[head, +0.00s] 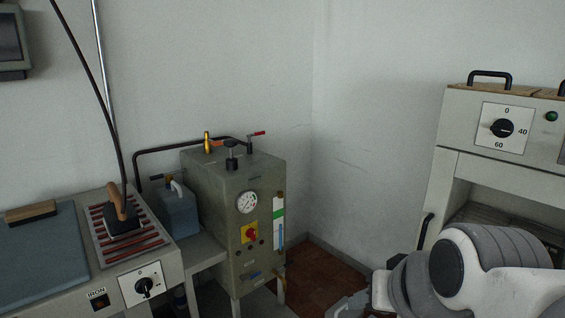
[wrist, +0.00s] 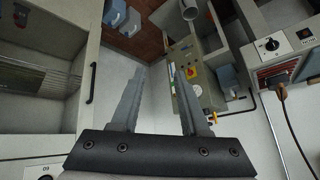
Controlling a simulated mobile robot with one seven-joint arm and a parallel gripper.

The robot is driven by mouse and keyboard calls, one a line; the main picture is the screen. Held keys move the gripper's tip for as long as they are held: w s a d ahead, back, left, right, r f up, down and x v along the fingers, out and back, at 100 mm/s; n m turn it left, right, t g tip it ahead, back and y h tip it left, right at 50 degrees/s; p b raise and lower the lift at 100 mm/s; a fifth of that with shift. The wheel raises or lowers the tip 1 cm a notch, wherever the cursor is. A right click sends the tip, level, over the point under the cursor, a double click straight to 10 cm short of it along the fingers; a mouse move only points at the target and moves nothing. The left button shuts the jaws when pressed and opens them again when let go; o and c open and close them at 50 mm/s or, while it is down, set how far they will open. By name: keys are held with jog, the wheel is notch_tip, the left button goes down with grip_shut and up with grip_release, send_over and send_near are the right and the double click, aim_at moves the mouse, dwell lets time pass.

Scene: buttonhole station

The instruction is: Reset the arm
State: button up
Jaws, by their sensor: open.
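My gripper (wrist: 162,78) is open, with its two grey fingers spread apart and nothing between them in the wrist view. In the head view, part of my gripper (head: 348,304) shows at the bottom edge, in front of the corner floor, and the rest is cut off by the frame. My white and grey arm is folded at the lower right of the head view, in front of the machine with the dial. The fingers appear clear of the furniture.
A grey-green boiler (head: 215,180) with a gauge stands against the wall. Left of it, an iron (head: 122,220) rests on a striped rack beside a blue-grey pad (head: 40,256). A pale machine (head: 460,125) with a dial stands right. Reddish floor (head: 325,274) shows between them.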

jog(key=s+d+f+n+g, duration=0.1)
jog(key=s+f+g, duration=0.1)
jog(key=s, duration=0.2)
notch_tip(320, 180, up, 14)
jog(key=h+p, duration=0.1)
jog(key=p, duration=1.3)
jog(key=shift+s+d, duration=0.15)
jog(key=shift+s, duration=0.15)
jog(key=shift+d, duration=0.1)
